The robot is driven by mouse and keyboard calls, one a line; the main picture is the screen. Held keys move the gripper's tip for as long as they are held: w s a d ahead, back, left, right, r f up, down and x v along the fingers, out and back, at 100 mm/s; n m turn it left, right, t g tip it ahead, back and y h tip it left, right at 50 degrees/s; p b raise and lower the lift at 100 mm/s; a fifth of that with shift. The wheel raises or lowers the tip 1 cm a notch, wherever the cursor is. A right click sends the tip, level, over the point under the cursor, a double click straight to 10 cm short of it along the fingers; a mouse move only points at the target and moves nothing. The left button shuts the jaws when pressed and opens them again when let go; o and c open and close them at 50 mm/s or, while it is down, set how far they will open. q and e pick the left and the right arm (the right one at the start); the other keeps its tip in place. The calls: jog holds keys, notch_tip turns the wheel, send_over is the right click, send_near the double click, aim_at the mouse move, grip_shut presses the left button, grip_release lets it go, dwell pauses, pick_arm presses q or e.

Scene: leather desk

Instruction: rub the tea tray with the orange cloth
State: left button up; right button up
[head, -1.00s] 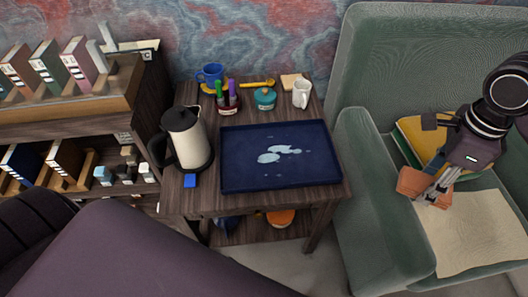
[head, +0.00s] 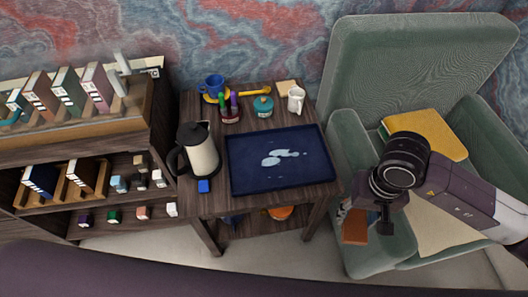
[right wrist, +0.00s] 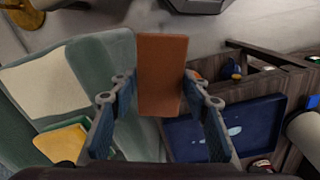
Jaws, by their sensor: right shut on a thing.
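The tea tray (head: 250,178) is a dark blue rectangle with a low rim on the small wooden table. Pale, wet-looking patches lie on its middle. It also shows at the right of the right wrist view (right wrist: 185,140). My right gripper (head: 350,207) is right of the tray, over the armchair's left arm. It is shut on the orange cloth (head: 355,226), a flat rust-orange rectangle. In the right wrist view the cloth (right wrist: 160,75) sticks out between the two fingers, apart from the tray. The left gripper is not in view.
A kettle (head: 201,152) and a small blue block (head: 204,186) stand left of the tray. A blue mug (head: 213,85), pens, a teal pot (head: 263,106) and a white mug (head: 296,100) stand behind it.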

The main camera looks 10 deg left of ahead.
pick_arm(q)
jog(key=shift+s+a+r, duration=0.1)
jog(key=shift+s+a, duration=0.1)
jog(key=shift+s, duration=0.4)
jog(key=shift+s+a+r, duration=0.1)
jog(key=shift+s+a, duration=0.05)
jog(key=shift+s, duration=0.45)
pick_arm(e)
jog(key=shift+s+a+r+n, duration=0.1)
jog(key=shift+s+a+n, duration=0.3)
jog(key=shift+s, duration=0.15)
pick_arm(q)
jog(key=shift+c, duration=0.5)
pick_arm(e)
jog(key=shift+d, duration=0.1)
